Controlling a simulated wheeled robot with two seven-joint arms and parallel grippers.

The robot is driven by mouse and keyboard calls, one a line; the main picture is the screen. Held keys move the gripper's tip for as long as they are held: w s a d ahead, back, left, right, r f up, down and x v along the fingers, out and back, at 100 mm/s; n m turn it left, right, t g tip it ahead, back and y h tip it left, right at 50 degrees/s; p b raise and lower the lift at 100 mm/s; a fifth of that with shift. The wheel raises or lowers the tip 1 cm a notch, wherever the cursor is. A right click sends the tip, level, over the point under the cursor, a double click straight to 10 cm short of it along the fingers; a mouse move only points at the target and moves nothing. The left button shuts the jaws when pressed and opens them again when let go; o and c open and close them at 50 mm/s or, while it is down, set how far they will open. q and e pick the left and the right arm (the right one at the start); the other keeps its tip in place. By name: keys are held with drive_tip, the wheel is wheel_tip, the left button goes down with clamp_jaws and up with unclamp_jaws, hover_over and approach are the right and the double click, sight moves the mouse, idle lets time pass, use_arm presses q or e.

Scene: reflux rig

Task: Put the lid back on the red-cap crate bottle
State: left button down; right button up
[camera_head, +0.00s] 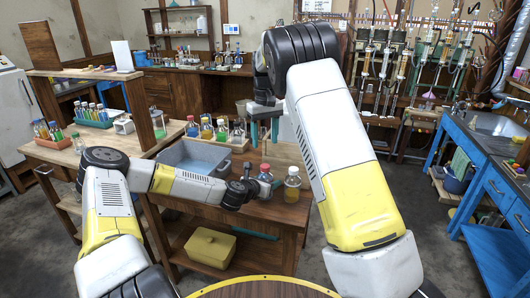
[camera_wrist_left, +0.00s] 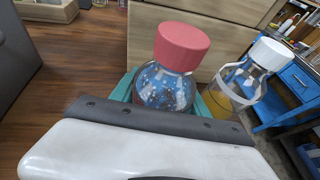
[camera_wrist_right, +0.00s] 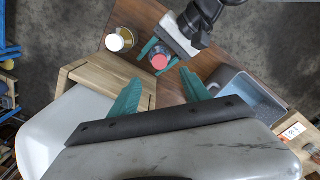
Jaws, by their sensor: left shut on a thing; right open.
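The red-cap bottle (camera_head: 265,174) stands on the wooden worktable. In the left wrist view, its red lid (camera_wrist_left: 182,47) sits on top of the clear, round glass body (camera_wrist_left: 165,88); whether it is screwed tight cannot be told. My left gripper (camera_head: 252,188) is shut around the bottle's body, its teal fingers on either side. The red lid also shows from above in the right wrist view (camera_wrist_right: 160,62). My right gripper (camera_head: 264,128) is raised above and behind the bottle, pointing down, with its teal fingers (camera_wrist_right: 160,92) apart and nothing between them.
A white-capped bottle with amber liquid (camera_head: 292,184) stands close to the right of the red-cap bottle. A grey tub (camera_head: 170,158) is at the left of the table. Several flasks stand on a wooden rack (camera_head: 238,147) behind. A wooden box (camera_wrist_right: 140,78) lies below my right gripper.

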use_arm(q)
drive_tip(key=shift+c, duration=2.3)
unclamp_jaws()
use_arm(e)
drive_tip(key=shift+r, duration=0.95)
use_arm(q)
drive_tip(key=v, duration=0.7)
drive_tip(key=shift+s+a+r, duration=0.15)
drive_tip(key=shift+s+a, duration=0.1)
drive_tip(key=shift+s, duration=0.05)
